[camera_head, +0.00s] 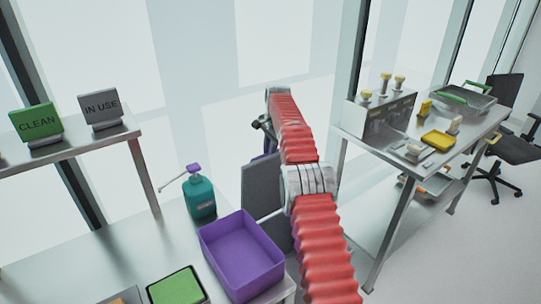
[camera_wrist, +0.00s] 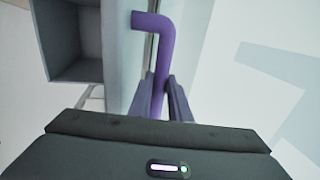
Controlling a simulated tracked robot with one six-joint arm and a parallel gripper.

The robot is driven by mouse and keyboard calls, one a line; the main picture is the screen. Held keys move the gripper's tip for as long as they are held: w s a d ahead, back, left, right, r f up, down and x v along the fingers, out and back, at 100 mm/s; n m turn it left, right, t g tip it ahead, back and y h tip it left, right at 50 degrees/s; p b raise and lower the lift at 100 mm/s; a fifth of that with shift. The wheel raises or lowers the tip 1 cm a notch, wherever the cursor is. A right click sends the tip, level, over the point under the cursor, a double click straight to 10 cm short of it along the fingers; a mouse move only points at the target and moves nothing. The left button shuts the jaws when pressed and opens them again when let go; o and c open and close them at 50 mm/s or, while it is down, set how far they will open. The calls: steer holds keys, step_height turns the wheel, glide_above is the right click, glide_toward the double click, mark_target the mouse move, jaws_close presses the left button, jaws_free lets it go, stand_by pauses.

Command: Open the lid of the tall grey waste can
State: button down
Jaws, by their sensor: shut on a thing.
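My gripper (camera_wrist: 166,98) is shut on a purple bent handle (camera_wrist: 160,45) in the wrist view. The handle runs down between the fingers, and its upper end bends to the left. A grey box-like body (camera_head: 262,187), likely the waste can, stands behind the bench in the head view, partly hidden by my red arm. A grey open-fronted box shape (camera_wrist: 75,42) shows at the upper left of the wrist view; I cannot tell which part it is. The lid's position cannot be made out. My fingertips are hidden in the head view.
A purple tray (camera_head: 240,250) and a teal pump bottle (camera_head: 200,196) stand on the near bench, close to my arm. CLEAN (camera_head: 36,121) and IN USE (camera_head: 100,108) signs stand on the left shelf. A steel table (camera_head: 425,158) with tools and an office chair (camera_head: 510,150) are at right.

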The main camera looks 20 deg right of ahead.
steer(key=shift+w+d+r, duration=0.1)
steer(key=shift+d+r, duration=0.05)
steer(key=shift+d, duration=0.15)
steer(key=c, duration=2)
jaws_free()
steer(key=o, duration=0.4)
steer(key=shift+a, duration=0.3)
steer(key=shift+c, duration=0.2)
step_height(320, 180, up, 7)
steer(key=s, duration=0.1)
steer(key=shift+s+d, duration=0.2)
steer(key=shift+s, duration=0.05)
